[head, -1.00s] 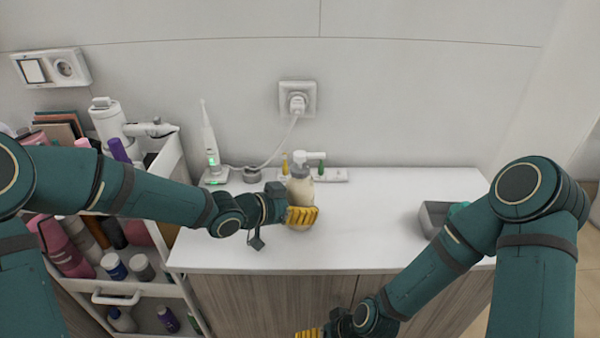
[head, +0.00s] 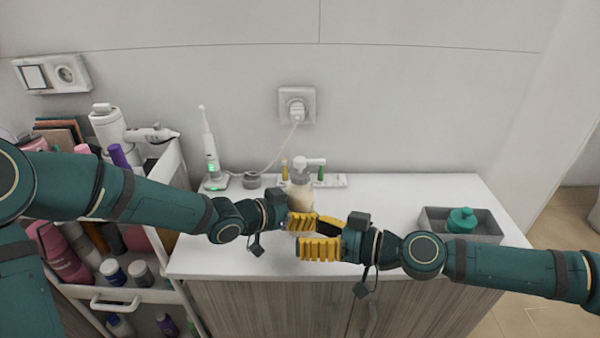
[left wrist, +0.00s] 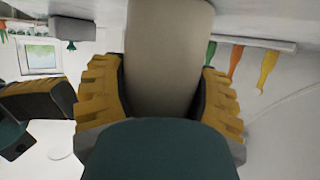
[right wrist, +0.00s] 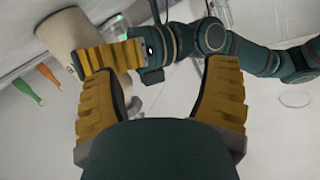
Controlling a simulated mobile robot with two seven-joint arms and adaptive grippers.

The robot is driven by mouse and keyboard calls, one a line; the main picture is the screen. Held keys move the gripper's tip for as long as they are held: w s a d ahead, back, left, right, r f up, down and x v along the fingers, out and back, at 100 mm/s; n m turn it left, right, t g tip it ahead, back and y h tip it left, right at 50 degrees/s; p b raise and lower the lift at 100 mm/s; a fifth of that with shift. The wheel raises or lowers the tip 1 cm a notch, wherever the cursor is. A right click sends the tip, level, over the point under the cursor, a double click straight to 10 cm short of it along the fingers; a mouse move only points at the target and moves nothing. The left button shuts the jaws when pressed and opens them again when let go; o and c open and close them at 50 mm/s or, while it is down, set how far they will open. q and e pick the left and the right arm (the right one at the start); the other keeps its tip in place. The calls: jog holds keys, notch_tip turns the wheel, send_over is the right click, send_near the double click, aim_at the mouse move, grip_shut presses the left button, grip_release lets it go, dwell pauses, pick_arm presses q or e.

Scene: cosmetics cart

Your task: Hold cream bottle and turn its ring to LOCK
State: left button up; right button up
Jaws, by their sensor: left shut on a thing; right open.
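The cream bottle (head: 300,197) stands on the white counter. Its grey collar and white pump head (head: 303,166) are above the grip, with the spout pointing right. My left gripper (head: 302,221) is shut on the bottle's body from the left; the left wrist view shows the beige body (left wrist: 168,60) between its yellow pads. My right gripper (head: 320,243) is open and empty, in front of the bottle and close to the left fingers. The right wrist view shows the bottle (right wrist: 75,35) at upper left, outside the right jaws. Any ring markings are too small to read.
Behind the bottle are a charging toothbrush (head: 209,148) and a white strip (head: 332,181) with small coloured items. A grey tray (head: 487,226) with a teal jar (head: 462,219) sits at right. A crowded cart (head: 130,296) stands left. The counter between bottle and tray is clear.

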aim_at(308, 177)
jog(key=w+d+r+n+t, duration=0.1)
jog(key=w+d+r+t, duration=0.35)
jog(key=d+r, duration=0.2)
jog(key=shift+h, duration=0.3)
jog(key=x, duration=1.1)
jog(key=shift+w+f, duration=0.1)
jog(key=shift+f, duration=0.05)
jog(key=c, duration=1.2)
